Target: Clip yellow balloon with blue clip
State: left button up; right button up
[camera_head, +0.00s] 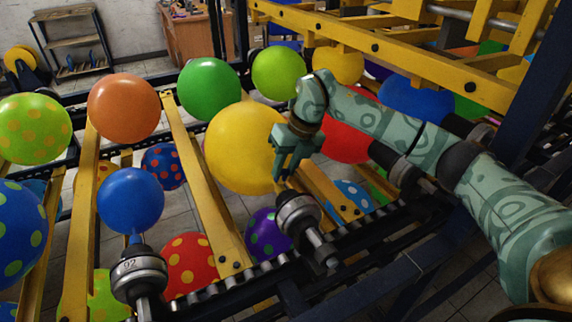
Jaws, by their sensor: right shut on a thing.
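The large yellow balloon (240,148) stands at the middle of the view, its lower end above a grey metal nozzle (298,208). My right arm reaches in from the right. My right gripper (280,177) is at the lower right side of the yellow balloon, just above the nozzle, fingers pointing down. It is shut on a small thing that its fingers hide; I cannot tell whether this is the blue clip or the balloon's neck. No blue clip can be clearly made out. My left gripper is not in view.
A blue balloon (130,200) sits on another nozzle (138,274) at the left. Orange (123,108), green (208,89) and red (348,132) balloons crowd around. Yellow beams (205,190) and a dark chain rail (250,280) run below; a yellow frame (400,65) stands behind my arm.

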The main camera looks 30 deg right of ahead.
jog(key=shift+f, duration=0.3)
pick_arm(q)
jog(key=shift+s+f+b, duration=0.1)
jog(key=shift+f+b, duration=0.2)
jog(key=shift+b, duration=0.1)
pick_arm(e)
jog(key=shift+x, duration=0.95)
jog(key=shift+a+f, duration=0.15)
jog(key=shift+f, duration=0.2)
dwell(0.5)
jog(key=o, duration=0.9)
jog(key=shift+o, duration=0.2)
jog(key=shift+w, duration=0.1)
pick_arm(q)
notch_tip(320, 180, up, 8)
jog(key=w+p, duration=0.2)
jog(key=p, duration=0.6)
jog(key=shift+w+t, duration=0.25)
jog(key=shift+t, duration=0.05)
pick_arm(e)
jog(key=v, duration=0.9)
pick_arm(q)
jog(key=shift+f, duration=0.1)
